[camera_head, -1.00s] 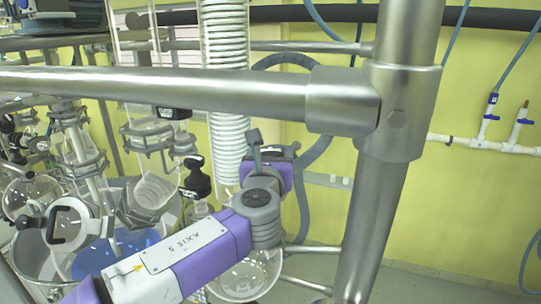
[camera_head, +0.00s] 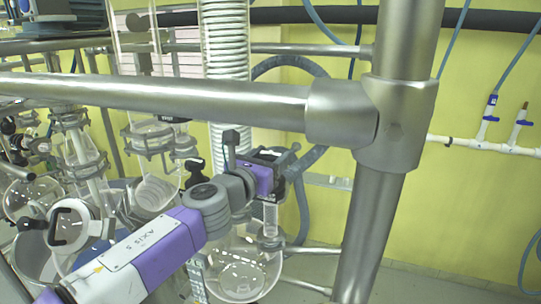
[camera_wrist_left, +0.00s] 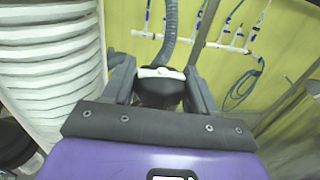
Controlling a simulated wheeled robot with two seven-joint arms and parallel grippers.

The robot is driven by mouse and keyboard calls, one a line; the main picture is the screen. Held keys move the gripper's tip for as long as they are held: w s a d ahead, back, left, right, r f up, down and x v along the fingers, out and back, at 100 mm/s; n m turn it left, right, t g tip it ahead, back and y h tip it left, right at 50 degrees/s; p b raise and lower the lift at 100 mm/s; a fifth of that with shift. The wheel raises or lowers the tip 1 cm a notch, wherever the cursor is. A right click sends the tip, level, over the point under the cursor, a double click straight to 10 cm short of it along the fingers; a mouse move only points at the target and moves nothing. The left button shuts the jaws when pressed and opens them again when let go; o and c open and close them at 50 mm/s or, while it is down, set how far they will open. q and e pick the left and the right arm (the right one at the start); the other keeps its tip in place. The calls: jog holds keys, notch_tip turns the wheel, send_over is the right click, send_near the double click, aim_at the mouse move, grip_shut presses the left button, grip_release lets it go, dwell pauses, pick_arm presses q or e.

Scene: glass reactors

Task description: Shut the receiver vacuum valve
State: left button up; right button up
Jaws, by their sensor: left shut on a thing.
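The receiver vacuum valve shows in the left wrist view as a black body with a white handle (camera_wrist_left: 160,73). It sits between the two dark fingers of my left gripper (camera_wrist_left: 160,88), which is shut on it. In the head view my left gripper (camera_head: 284,160) is right of the white ribbed column, behind the steel rail; its fingers and the valve are small and hard to separate there. A round glass receiver flask (camera_head: 238,275) hangs below my left wrist. My right gripper is in neither view.
A steel rail (camera_head: 200,95) crosses in front and joins a thick steel post (camera_head: 370,220) on the right. The white ribbed column (camera_wrist_left: 50,75) is close on the left of the wrist view. A grey hose (camera_wrist_left: 168,35) rises behind the valve. Glassware crowds the left.

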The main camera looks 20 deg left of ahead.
pick_arm(q)
jog(key=m+h+p, duration=0.1)
jog(key=m+h, duration=0.1)
jog(key=h, duration=0.2)
jog(key=shift+a+m+g, duration=0.1)
jog(key=shift+m+g, duration=0.3)
jog(key=shift+m+g+h+p, duration=0.35)
jog(key=shift+m+h, duration=0.15)
jog(key=shift+h, duration=0.4)
jog(key=o, duration=0.7)
jog(key=shift+o, duration=0.2)
